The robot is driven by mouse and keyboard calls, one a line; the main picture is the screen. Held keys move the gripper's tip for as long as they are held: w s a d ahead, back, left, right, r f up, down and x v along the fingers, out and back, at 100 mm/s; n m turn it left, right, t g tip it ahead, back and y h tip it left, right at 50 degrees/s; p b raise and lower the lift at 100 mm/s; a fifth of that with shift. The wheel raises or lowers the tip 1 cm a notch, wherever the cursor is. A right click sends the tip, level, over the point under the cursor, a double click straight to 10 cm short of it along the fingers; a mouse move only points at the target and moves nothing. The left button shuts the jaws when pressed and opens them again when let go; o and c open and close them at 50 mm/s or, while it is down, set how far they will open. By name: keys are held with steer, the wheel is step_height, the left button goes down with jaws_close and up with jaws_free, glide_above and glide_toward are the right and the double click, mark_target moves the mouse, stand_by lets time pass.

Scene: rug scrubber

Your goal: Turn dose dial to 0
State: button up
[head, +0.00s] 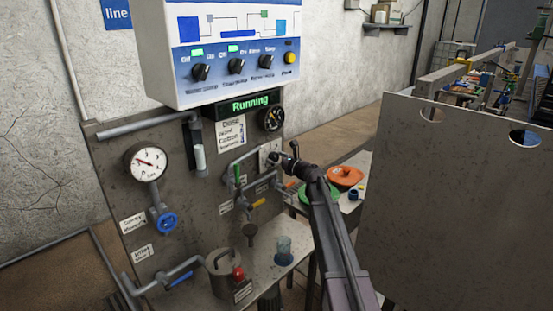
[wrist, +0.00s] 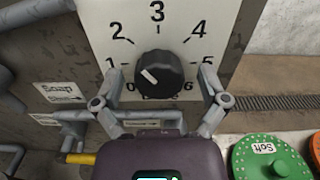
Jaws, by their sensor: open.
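The dose dial is a round black knob (wrist: 160,72) with a white mark, on a white plate (wrist: 100,12) numbered 0 to 6. The mark lies on the knob's left side, pointing roughly toward 1. My gripper (wrist: 161,80) is open, with one finger on each side of the knob. Gaps show between the fingers and the knob in the wrist view. In the head view, the pale dial plate (head: 267,150) is on the grey panel, and my gripper (head: 281,158) is right in front of it, partly hiding the knob.
Pipes and valves crowd the panel left of the dial, including a green-handled one (head: 238,174). A control box (head: 230,60) hangs above a "Running" display (head: 250,105). Green (head: 314,191) and orange (head: 345,176) lids lie below right. A large grey board (head: 455,200) stands on the right.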

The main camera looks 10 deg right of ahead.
steer(key=c, duration=1.1)
steer(key=shift+d, duration=0.15)
steer(key=shift+c, duration=0.2)
